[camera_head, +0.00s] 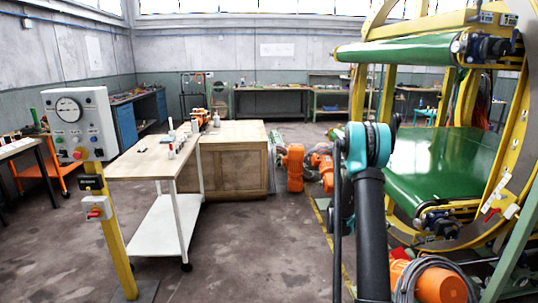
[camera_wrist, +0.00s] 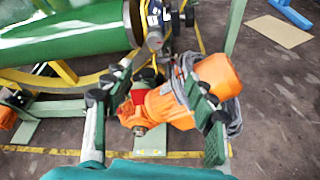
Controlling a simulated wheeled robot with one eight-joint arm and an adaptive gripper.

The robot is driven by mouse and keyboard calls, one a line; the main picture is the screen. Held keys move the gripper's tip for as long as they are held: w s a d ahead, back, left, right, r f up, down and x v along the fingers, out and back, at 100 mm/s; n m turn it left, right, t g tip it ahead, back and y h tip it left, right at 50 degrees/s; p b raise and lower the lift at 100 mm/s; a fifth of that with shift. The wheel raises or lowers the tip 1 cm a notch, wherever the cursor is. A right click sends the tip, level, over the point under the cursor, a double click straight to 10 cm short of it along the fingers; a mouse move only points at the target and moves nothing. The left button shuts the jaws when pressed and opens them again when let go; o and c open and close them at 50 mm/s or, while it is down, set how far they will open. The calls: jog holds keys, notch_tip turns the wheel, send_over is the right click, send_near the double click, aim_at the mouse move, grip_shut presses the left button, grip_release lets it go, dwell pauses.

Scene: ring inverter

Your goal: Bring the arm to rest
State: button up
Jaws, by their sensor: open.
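My arm, with a teal joint (camera_head: 368,145) and a dark link, rises in front of the ring machine (camera_head: 518,130) in the head view. The gripper cannot be made out there. In the wrist view my gripper (camera_wrist: 155,75) has its two fingers spread apart, and nothing is held between them. An orange motor (camera_wrist: 190,95) shows beyond and between the fingers, apart from them as far as I can tell. It is also in the head view (camera_head: 438,284), low at the right, next to the machine's frame.
The machine's green belt (camera_head: 440,165) and yellow ring frame are close on the right. A wooden-topped cart (camera_head: 150,158) and a wooden crate (camera_head: 232,160) stand left of centre. A control box on a yellow post (camera_head: 118,245) is at left. Open floor (camera_head: 265,250) lies between.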

jog(key=s+a+r+m+t+y, duration=0.1)
jog(key=s+a+m+y, duration=0.6)
jog(key=s+a, duration=0.9)
jog(key=s+a+r+m+t+y, duration=0.1)
jog(key=s+a+m+y, duration=0.5)
jog(key=s+a, duration=0.9)
jog(key=s+m, duration=0.2)
jog(key=s, duration=0.2)
jog(key=shift+s+a+r+m+y, duration=0.25)
jog(key=shift+s+a+m+y, duration=0.05)
jog(key=shift+s+a+y, duration=0.1)
jog(key=shift+w+d, duration=0.1)
